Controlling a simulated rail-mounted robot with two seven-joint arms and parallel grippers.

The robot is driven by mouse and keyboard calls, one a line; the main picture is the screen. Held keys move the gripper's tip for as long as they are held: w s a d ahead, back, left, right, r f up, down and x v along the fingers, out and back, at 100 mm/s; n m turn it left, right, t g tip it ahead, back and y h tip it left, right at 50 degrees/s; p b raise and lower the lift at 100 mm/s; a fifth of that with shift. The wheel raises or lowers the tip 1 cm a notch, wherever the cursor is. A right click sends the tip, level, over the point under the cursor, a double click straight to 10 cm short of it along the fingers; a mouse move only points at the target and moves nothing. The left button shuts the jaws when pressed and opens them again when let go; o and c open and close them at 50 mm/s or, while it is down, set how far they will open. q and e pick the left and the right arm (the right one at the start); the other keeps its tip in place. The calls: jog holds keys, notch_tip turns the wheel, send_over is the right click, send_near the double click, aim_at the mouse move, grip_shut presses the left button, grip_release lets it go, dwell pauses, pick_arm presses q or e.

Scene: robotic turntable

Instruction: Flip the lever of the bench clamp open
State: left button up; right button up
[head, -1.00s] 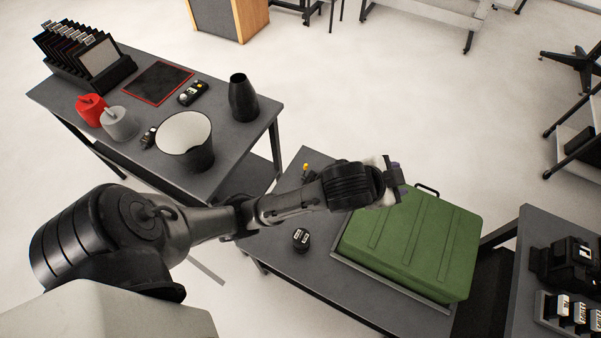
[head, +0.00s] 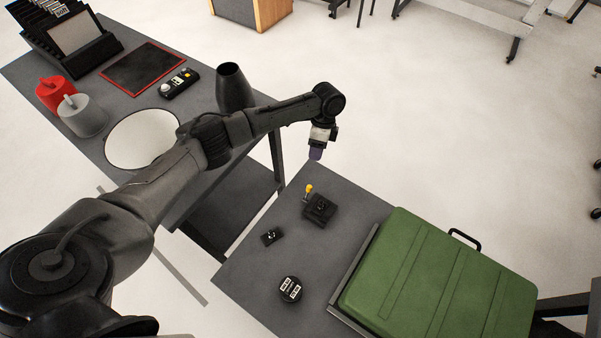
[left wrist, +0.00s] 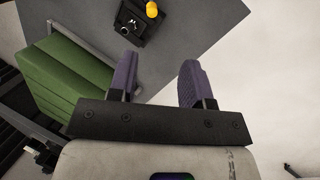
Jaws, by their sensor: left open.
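The bench clamp (head: 319,209) is a small black block on the grey table, near its far left corner. Its lever has a yellow tip (head: 308,189) that stands up at the clamp's far left side. In the left wrist view the clamp (left wrist: 130,28) and the yellow tip (left wrist: 152,9) show at the top, beyond the fingers. My left gripper (head: 316,154), with purple fingers, is above and beyond the clamp in the head view, apart from it. The left wrist view shows its fingers (left wrist: 158,66) open with nothing between them. My right gripper is not in view.
A green case (head: 440,275) in a grey tray fills the table's right part. A small black piece (head: 272,237) and a round black object (head: 290,289) lie left and nearer. The other table (head: 205,100) holds a dark vase (head: 233,88) near my arm.

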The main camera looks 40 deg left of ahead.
aim_at(309, 187)
pick_arm(q)
jog(key=s+d+f+b, duration=0.1)
jog(key=s+f, duration=0.1)
jog(key=f, duration=0.2)
jog(key=s+f+m+b, duration=0.1)
jog(key=f, duration=0.3)
jog(key=s+d+f+m+b, duration=0.1)
jog(key=s+f, duration=0.1)
jog(key=f, duration=0.3)
jog(key=shift+s+d+f, duration=0.1)
jog(key=shift+s+d, duration=0.25)
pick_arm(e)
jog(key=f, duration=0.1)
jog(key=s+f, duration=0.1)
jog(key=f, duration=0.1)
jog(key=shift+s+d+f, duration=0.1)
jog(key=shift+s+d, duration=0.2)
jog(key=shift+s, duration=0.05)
